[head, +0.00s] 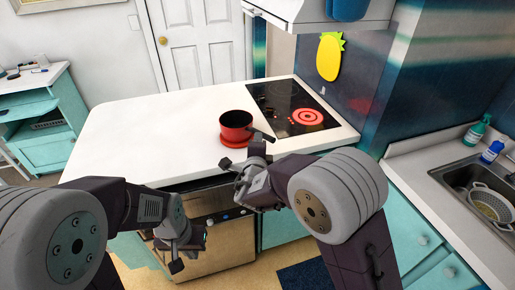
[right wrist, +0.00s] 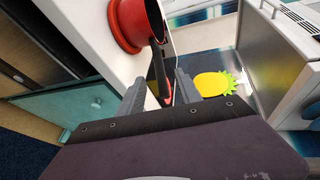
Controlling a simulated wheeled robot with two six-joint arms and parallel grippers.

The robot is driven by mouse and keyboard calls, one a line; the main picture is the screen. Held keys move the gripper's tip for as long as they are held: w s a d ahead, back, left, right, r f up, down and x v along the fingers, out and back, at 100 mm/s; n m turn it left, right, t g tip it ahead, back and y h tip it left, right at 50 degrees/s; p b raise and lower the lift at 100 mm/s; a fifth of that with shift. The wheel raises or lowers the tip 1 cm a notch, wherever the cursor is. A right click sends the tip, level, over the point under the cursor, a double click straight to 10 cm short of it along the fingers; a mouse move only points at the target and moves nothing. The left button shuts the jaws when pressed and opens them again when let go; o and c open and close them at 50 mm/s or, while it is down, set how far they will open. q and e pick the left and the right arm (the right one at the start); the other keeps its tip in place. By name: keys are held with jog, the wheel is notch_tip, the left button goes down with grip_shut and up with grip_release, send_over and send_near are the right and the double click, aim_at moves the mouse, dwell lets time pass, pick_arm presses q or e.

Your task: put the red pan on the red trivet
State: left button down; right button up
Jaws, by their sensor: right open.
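The red pan (head: 236,124) stands upright on the white counter near its front edge, its dark handle pointing right. The red trivet (head: 229,142) shows as a flat disc under the pan, and the pan appears to rest on it. In the right wrist view the pan (right wrist: 153,15) and trivet (right wrist: 122,28) are at the top. My right gripper (head: 250,162) is open, with the black handle (right wrist: 159,72) between its fingers (right wrist: 158,88). My left gripper (head: 186,250) hangs low in front of the oven, away from the pan; its jaw opening is unclear.
A black cooktop (head: 275,98) with a red-ringed burner (head: 307,117) lies right of the pan. A yellow pineapple shape (head: 329,57) is on the wall behind. The white counter (head: 150,125) left of the pan is clear. A sink (head: 470,178) is at the far right.

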jog(key=shift+s+r, duration=0.15)
jog(key=shift+s, duration=0.55)
